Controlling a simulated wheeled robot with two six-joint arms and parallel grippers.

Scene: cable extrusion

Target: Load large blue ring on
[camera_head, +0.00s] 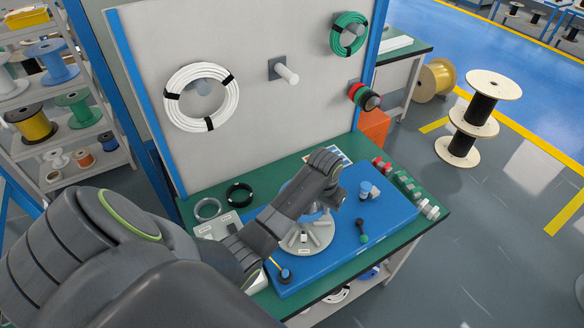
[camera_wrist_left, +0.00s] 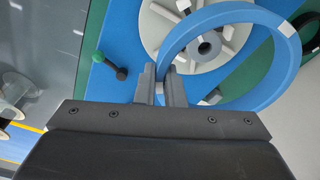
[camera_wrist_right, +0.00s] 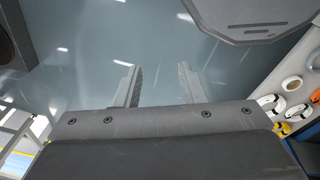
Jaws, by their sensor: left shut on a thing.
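The large blue ring (camera_wrist_left: 222,95) has small white patches and fills much of the left wrist view. My left gripper (camera_wrist_left: 163,82) is shut on its wall at the lower left. The ring overlaps the round light-grey spoked plate (camera_wrist_left: 160,28) with a grey hub (camera_wrist_left: 205,46); the hub shows inside the ring's opening, off its middle. I cannot tell how high the ring is above the plate. In the head view, my left arm hides most of the ring over the plate (camera_head: 308,240). My right gripper (camera_wrist_right: 158,85) is open and empty in the right wrist view.
The plate stands on a blue base (camera_head: 385,230) on a green table (camera_head: 430,222). A black-and-green handle (camera_head: 362,232) and a blue-topped fitting (camera_head: 368,190) stand beside it. A back panel holds a white coil (camera_head: 232,95), an empty peg (camera_head: 288,74) and a green coil (camera_head: 337,42).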

